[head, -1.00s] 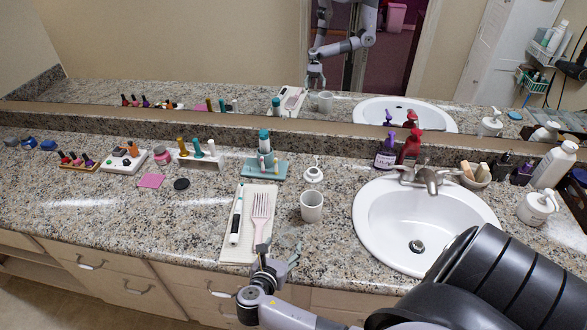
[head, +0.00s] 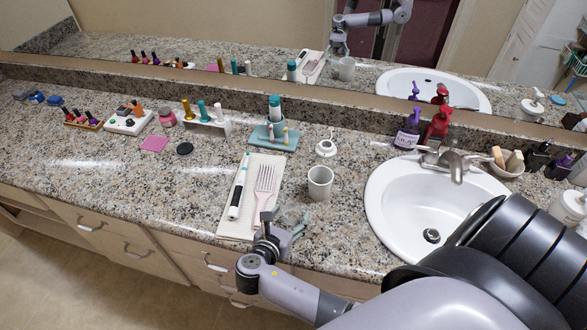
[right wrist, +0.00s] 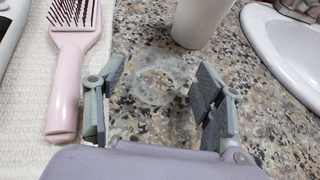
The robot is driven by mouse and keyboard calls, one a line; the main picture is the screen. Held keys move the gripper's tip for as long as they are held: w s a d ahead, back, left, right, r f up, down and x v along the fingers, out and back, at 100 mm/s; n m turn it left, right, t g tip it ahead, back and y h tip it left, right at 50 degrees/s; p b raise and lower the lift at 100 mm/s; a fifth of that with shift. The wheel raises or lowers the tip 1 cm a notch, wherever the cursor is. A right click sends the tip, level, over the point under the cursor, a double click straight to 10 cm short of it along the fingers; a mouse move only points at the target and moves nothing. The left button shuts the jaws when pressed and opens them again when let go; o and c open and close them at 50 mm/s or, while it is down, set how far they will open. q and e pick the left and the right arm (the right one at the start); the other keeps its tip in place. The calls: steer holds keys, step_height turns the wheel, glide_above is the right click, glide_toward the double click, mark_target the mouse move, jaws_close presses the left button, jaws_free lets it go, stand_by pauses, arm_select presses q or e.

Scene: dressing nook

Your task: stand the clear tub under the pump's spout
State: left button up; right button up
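The clear tub (right wrist: 158,80) is see-through and faint, standing on the granite counter in the right wrist view; its outline is hard to make out in the head view. My right gripper (right wrist: 158,105) is open, with one finger on each side of the tub and gaps visible between. In the head view the right gripper (head: 281,224) is at the counter's front edge, right of the pink brush. Pump bottles stand behind the sink: a purple one (head: 407,132) and a red one (head: 437,128). A white pump bottle (head: 568,207) is at the right. My left gripper is not in view.
A white cup (head: 319,183) stands just beyond the tub, left of the sink (head: 400,215). A pink brush (head: 265,190) and a white-and-black stick (head: 238,194) lie on a pale towel (head: 233,226) to the left. A small white object (head: 326,147) sits behind the cup.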

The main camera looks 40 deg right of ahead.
steer(key=shift+c, duration=2)
steer(key=c, duration=0.4)
steer(key=shift+c, duration=0.7)
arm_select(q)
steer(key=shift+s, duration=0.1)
arm_select(e)
steer(key=shift+d, duration=0.1)
steer(key=shift+c, duration=0.5)
steer(key=shift+w, duration=0.1)
